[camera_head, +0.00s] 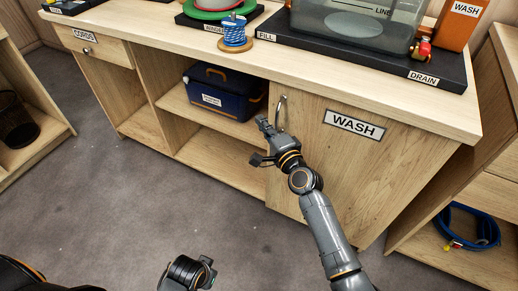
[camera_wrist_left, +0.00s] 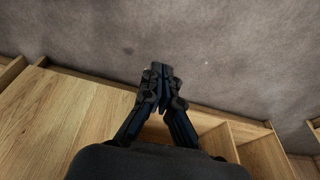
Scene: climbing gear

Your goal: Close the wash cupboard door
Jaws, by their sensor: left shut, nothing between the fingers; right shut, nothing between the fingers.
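The wash cupboard door (camera_head: 385,165) is a pale wood panel with a WASH label, at the right of the counter front. It looks flush or nearly flush with the front; a small gap cannot be ruled out. Its curved metal handle (camera_head: 281,112) is near the top left edge. My right gripper (camera_head: 262,141) is shut and empty, just left of and below the handle, by the door's left edge; whether it touches the door is unclear. My left gripper (camera_head: 208,271) is low in the head view, over the floor. The left wrist view shows its fingers (camera_wrist_left: 161,88) together, holding nothing.
Open shelves left of the door hold a blue box (camera_head: 222,96). The countertop (camera_head: 165,35) carries a wash tank (camera_head: 350,22), a blue spool (camera_head: 235,32) and an orange container (camera_head: 460,20). A blue coil (camera_head: 470,229) lies in the right shelf. Grey floor (camera_head: 130,215) is clear.

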